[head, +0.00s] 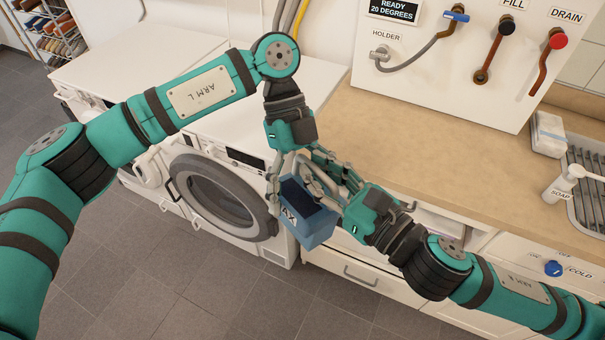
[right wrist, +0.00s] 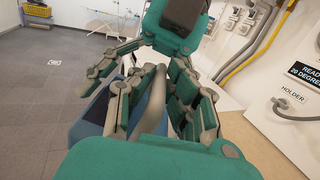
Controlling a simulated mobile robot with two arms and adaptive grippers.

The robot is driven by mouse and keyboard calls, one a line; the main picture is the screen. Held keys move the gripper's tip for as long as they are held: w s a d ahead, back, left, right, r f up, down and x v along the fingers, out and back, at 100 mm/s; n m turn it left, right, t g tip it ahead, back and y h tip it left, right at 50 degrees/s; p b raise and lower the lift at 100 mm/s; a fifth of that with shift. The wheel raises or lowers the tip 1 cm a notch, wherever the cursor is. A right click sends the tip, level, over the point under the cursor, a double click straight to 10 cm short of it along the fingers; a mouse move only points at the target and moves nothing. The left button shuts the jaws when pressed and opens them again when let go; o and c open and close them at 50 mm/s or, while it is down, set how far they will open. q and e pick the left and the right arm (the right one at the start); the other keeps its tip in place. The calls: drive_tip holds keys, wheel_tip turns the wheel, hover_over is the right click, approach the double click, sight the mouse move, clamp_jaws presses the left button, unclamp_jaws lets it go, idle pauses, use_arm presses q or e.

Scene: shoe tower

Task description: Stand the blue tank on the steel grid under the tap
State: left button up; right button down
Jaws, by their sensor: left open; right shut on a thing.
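The blue tank (head: 314,232) hangs in front of the counter, with a dark opening on top and partly covered lettering on its side. Its grey handle (right wrist: 152,105) shows in the right wrist view. My right gripper (head: 325,180) is shut on the tank, at its handle. My left gripper (head: 294,183) is open at the tank's top, its fingers close to the right gripper's; whether it touches the handle I cannot tell. The steel grid (head: 590,190) lies at the counter's right end, cut off by the picture edge. I cannot tell which tap is over it.
The wooden counter (head: 430,130) is mostly clear. A soap bottle (head: 562,187) and a white stack (head: 547,135) stand by the grid. The wall panel carries a hose in a holder (head: 381,54), a fill pipe (head: 492,52) and a drain pipe (head: 545,65). A washing machine (head: 222,195) stands left.

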use_arm(q)
drive_tip(key=c, duration=1.2)
use_arm(e)
drive_tip(key=shift+r, duration=0.1)
drive_tip(key=c, duration=1.3)
unclamp_jaws()
drive_tip(key=shift+o, duration=0.2)
